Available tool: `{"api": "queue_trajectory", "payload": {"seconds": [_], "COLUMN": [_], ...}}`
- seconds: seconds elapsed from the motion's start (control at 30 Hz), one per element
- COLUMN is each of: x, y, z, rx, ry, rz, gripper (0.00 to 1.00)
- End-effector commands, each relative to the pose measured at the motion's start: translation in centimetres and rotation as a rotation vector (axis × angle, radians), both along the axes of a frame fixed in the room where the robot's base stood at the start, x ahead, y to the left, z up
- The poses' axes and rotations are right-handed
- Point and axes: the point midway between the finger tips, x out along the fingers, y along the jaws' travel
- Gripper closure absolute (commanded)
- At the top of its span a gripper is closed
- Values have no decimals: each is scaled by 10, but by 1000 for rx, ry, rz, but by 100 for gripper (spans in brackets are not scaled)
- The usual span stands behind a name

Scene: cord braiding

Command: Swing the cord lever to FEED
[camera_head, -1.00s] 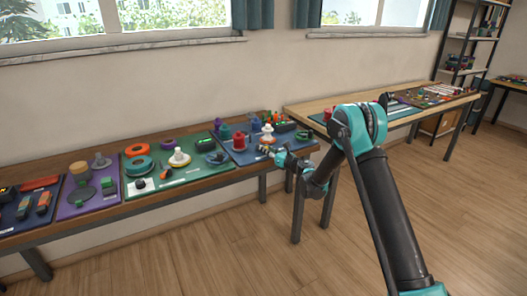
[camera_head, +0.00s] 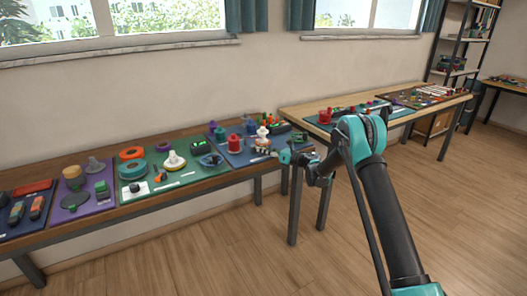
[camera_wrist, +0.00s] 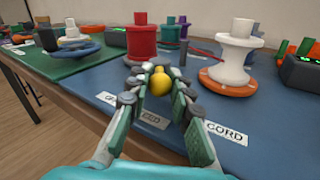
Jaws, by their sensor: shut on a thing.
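The cord lever shows a yellow ball knob (camera_wrist: 158,84) in the wrist view, low over the blue board (camera_wrist: 92,78). My gripper (camera_wrist: 158,76) is shut on this knob, with one finger on each side of it. The lever's arm and pivot are hidden by the knob and fingers. White labels lie on the board under the fingers; the CORD label (camera_wrist: 226,132) is clear, and others are partly covered. In the head view my gripper (camera_head: 282,155) is at the front right of the blue board (camera_head: 233,155); the knob is too small to make out there.
A white spool on an orange base (camera_wrist: 232,55) and a red spool (camera_wrist: 142,35) stand just behind my gripper. A dark box with a green display (camera_wrist: 298,72) is at the right. A green board (camera_head: 200,176) adjoins on the left. The board's front is mostly flat.

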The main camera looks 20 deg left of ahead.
Motion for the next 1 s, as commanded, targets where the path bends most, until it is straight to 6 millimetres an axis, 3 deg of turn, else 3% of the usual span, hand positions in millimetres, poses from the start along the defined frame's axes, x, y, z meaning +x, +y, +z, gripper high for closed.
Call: {"api": "queue_trajectory", "payload": {"seconds": [0.13, 0.17, 0.3, 0.67, 0.77, 1.0], "x": [1, 1, 1, 1, 0, -8], "y": [0, 0, 0, -3, -12, -58], "z": [0, 0, 0, 0, 0, 0], "rx": [0, 0, 0, 0, 0, 0], "ry": [0, 0, 0, 0, 0, 0], "rz": [-3, -3, -3, -3, -5, -5], "gripper": [100, 76, 59, 58, 58, 58]}}
